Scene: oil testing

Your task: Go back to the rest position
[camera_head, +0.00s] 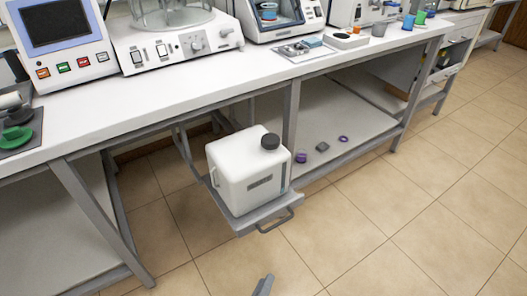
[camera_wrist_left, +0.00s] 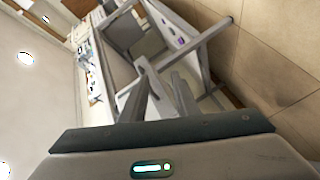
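My left gripper (camera_head: 263,286) shows only as a small grey tip at the bottom edge of the head view, over the floor. In the left wrist view, the two dark fingers of my left gripper (camera_wrist_left: 161,98) stand apart with nothing held between them. My right gripper is in neither view. The head view shows a white canister (camera_head: 238,172) with a dark cap, upright on a grey pull-out tray (camera_head: 262,212) below the bench. The left gripper is apart from the canister and tray.
A long white bench (camera_head: 150,105) crosses the head view, with instruments and small coloured cups on top. Its grey legs (camera_head: 292,125) and lower shelf (camera_head: 345,115) stand behind the tray. The tiled floor (camera_head: 400,225) in front and to the right is clear.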

